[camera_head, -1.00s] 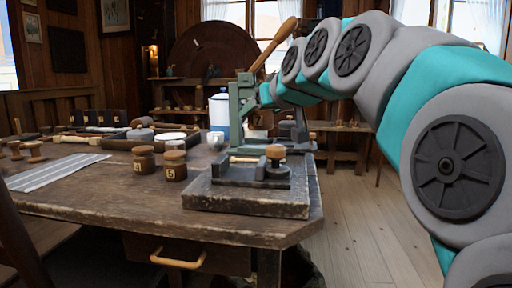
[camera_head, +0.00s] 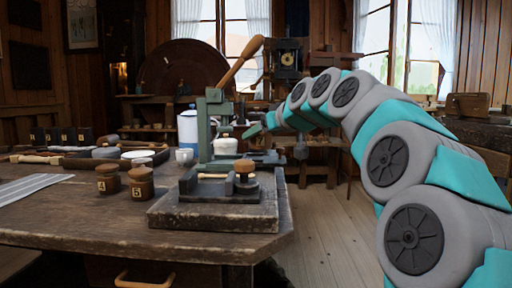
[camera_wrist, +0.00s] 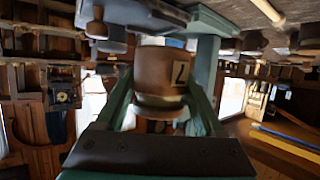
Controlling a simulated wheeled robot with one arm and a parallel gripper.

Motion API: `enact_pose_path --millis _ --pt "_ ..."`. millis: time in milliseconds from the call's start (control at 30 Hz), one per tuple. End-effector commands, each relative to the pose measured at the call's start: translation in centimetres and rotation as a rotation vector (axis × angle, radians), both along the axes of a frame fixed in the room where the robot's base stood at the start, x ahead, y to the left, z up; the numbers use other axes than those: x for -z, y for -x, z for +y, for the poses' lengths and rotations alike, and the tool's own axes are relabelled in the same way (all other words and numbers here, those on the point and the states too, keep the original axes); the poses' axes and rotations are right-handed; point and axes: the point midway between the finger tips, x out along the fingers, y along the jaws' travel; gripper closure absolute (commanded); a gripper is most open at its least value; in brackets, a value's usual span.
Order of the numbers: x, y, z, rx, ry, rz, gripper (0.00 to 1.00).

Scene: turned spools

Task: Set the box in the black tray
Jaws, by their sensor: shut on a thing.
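My gripper (camera_wrist: 160,98) is shut on a round brown wooden box (camera_wrist: 160,72) with a pale label that looks like a 2. Its green fingers lie on both sides of the box in the wrist view. In the head view my gripper (camera_head: 247,133) is beside the green lever press, above the table's far right part.
The green press (camera_head: 205,127) with a wooden lever stands near the gripper. Front-left tabletop is clear.

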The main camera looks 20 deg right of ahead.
Motion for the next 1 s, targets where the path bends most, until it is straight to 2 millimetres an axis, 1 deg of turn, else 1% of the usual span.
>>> enact_pose_path --millis 33,200,400,633,867,1000 --pt "0.2 -0.9 -0.1 0.000 0.000 0.001 0.86" --pt "0.5 -3.6 -0.7 0.000 0.000 0.002 0.86" --pt "0.6 -5.7 -1.1 0.002 0.001 0.000 0.86" --pt "0.9 -6.2 -1.1 0.000 0.000 0.000 0.86" --pt "3.6 -6.2 -1.1 -0.001 -0.002 0.003 0.86" --pt "4.1 -6.2 -1.1 -0.001 0.001 0.000 0.86"
